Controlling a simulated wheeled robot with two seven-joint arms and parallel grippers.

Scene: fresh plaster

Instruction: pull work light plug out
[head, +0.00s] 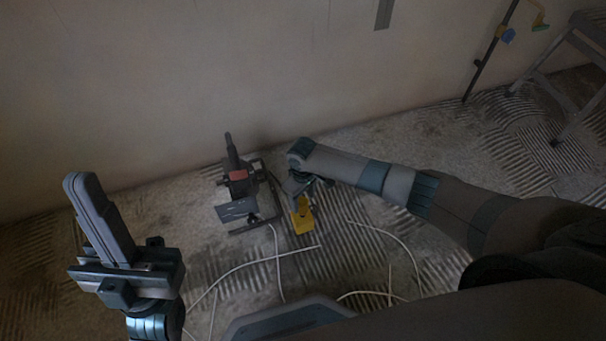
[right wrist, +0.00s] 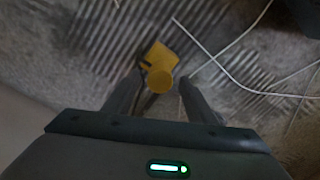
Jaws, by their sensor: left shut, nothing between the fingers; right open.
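A yellow block (head: 303,223) with a narrower upright part lies on the floor near the wall. In the right wrist view a round yellow piece (right wrist: 160,79), apparently the plug, stands against a squarish yellow base (right wrist: 158,54). My right gripper (right wrist: 158,92) is open, with one finger on each side of the round piece and no clear contact. In the head view my right gripper (head: 303,189) is directly above the yellow block and partly hides it. My left gripper (head: 84,182) is shut and empty, raised at the left, far from the block.
A dark device (head: 238,183) with a red part and frame, possibly the work light, stands left of the block. White cables (head: 260,262) lie across the ridged, dusty floor. A grey trestle or ladder (head: 567,75) and a dark pole (head: 490,52) stand at the upper right.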

